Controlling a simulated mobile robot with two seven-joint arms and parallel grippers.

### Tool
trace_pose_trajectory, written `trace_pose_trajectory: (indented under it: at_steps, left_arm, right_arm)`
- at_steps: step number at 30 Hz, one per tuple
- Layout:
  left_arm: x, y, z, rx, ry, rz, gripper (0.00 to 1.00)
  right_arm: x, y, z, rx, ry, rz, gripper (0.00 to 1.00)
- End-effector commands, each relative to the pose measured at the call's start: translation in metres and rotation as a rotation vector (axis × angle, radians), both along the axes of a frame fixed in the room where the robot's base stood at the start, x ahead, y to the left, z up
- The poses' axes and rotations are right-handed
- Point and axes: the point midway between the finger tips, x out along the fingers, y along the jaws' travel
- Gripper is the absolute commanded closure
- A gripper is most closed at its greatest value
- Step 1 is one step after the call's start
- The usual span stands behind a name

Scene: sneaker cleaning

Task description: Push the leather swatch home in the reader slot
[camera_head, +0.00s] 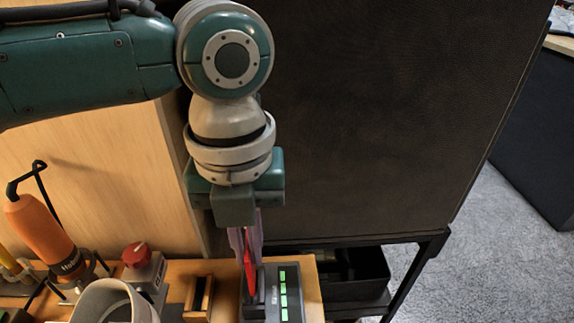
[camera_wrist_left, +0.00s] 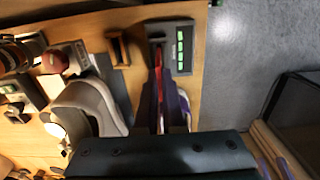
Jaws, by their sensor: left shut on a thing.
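The reader (camera_head: 268,308) is a dark box with a column of green lights, near the front right of the wooden bench top. It also shows in the wrist view (camera_wrist_left: 184,66). The red leather swatch (camera_head: 249,274) is thin and stands upright, its lower end at the left part of the reader, where the slot seems to be. My left gripper (camera_head: 246,244) points down and is shut on the swatch from above. The swatch also shows between the fingers in the wrist view (camera_wrist_left: 159,84). How deep it sits in the slot cannot be told. My right gripper is not in view.
Left of the reader stand a small wooden holder (camera_head: 199,298), a box with a red knob (camera_head: 136,255), a pale cup (camera_head: 112,303) and an orange tool (camera_head: 42,232) on a stand. A dark cabinet panel (camera_head: 380,110) rises behind. Grey carpet (camera_head: 490,250) lies right.

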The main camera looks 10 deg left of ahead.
Motion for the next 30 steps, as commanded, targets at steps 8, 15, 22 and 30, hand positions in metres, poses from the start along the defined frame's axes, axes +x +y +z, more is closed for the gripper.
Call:
trace_pose_trajectory:
  at_steps: [8, 15, 22, 30]
  left_arm:
    - [-0.0001, 0.0, -0.0003, 0.0, 0.0, 0.0, 1.0]
    - [-0.0001, 0.0001, 0.0009, 0.001, 0.0, 0.0, 1.0]
    - [-0.0001, 0.0003, -0.0003, 0.001, 0.0, 0.0, 1.0]
    - [-0.0001, 0.0003, -0.0003, 0.001, 0.0, 0.0, 1.0]
  right_arm:
    - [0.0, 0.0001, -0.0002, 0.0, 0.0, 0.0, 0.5]
    - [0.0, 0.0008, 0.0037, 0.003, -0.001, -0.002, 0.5]
    - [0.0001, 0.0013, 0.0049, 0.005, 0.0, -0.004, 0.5]
    - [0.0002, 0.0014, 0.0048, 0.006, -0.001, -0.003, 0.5]
